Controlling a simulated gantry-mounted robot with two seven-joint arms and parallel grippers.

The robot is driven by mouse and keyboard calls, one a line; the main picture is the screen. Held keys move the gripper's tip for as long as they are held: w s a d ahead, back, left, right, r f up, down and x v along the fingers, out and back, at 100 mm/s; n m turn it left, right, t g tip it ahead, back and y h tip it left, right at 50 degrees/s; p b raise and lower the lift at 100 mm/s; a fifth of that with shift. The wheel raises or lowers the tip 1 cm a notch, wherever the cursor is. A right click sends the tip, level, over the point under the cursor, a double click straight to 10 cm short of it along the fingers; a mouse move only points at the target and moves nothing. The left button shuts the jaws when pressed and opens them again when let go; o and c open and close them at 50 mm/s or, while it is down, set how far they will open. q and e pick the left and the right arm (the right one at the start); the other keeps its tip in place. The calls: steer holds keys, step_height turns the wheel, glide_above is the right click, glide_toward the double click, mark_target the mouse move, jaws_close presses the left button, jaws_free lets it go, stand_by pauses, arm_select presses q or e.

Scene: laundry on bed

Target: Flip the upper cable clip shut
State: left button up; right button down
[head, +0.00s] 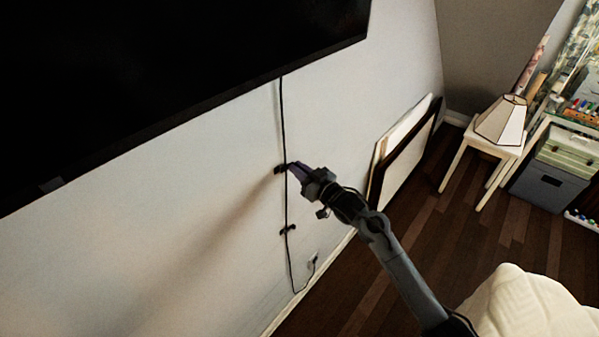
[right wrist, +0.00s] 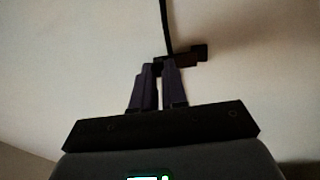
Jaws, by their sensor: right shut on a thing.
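The upper cable clip (head: 279,170) is a small dark piece on the pale wall, beside the thin black cable (head: 283,120). In the right wrist view the clip (right wrist: 190,57) reaches to the right from the fingertips and ends in a small raised block. I cannot tell whether its flap is open or closed. My right gripper (head: 291,168) is at the clip, its purple fingers close together and shut on part of it. In the right wrist view the fingertips (right wrist: 160,68) hide the clip's left part and the cable (right wrist: 166,25) runs up from there. My left gripper is not in view.
A lower cable clip (head: 287,230) holds the cable further down, near a wall outlet (head: 313,261). A large black screen (head: 180,70) hangs above. Framed panels (head: 402,150) lean on the wall at right. The wall around the clip is clear.

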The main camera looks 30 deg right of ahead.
steer(key=shift+w+d+n+g+y+b, duration=0.1)
steer(key=shift+w+n+g+y+b, duration=0.1)
steer(key=shift+n+y, duration=0.4)
steer(key=shift+w+d+n+g+y+b, duration=0.1)
steer(key=shift+w+n+y, duration=0.15)
steer(key=shift+y, duration=0.55)
steer(key=shift+s, duration=0.1)
steer(key=c, duration=1.2)
jaws_free()
steer(key=shift+o, duration=0.2)
steer(key=b+v, duration=0.1)
steer(key=v, duration=0.9)
steer(key=shift+s, duration=0.35)
steer(key=shift+d, duration=0.15)
